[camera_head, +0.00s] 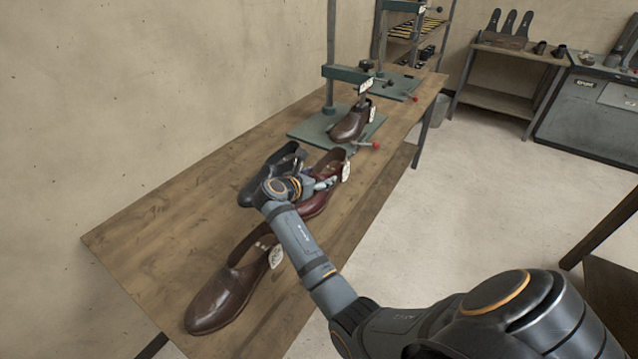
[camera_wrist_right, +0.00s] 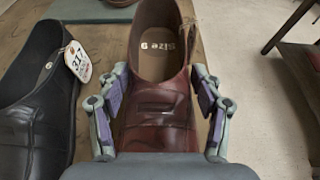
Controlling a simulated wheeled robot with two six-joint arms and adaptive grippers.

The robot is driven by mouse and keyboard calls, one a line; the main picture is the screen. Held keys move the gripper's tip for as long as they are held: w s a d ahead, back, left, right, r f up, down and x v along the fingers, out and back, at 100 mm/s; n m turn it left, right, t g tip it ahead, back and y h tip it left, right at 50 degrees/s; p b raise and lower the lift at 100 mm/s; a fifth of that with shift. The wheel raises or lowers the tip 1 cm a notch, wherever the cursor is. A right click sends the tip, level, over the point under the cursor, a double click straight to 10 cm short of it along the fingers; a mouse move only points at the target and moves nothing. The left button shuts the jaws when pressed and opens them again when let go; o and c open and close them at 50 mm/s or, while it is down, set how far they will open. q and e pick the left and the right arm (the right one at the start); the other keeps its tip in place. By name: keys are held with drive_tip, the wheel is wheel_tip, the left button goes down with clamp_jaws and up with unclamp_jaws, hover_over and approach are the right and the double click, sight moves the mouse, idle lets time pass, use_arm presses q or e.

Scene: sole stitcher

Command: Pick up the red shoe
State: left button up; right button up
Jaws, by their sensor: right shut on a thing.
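The red shoe (camera_head: 316,205) is a dark red leather shoe on the wooden workbench, with a white tag at its opening in the head view. In the right wrist view the red shoe (camera_wrist_right: 155,115) fills the middle, with "size 9" printed on its insole. My right gripper (camera_head: 322,184) is shut on it, one finger on each side of its upper. The wrist view shows both fingers of the right gripper (camera_wrist_right: 160,82) against the shoe's sides. I cannot tell any gap between shoe and bench. My left gripper is not in view.
A black shoe (camera_wrist_right: 38,115) tagged "317" lies close on the left. A large brown shoe (camera_head: 222,300) lies nearer on the workbench (camera_head: 140,240). Beyond, another brown shoe (camera_head: 350,124) sits on a green press (camera_head: 315,130). The bench's left end is bare.

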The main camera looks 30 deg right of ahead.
drive_tip(key=s+d+r, duration=0.1)
drive_tip(key=d+r, duration=0.9)
drive_tip(key=d, duration=0.4)
drive_tip(key=shift+s+r, duration=0.2)
drive_tip(key=shift+r, duration=0.1)
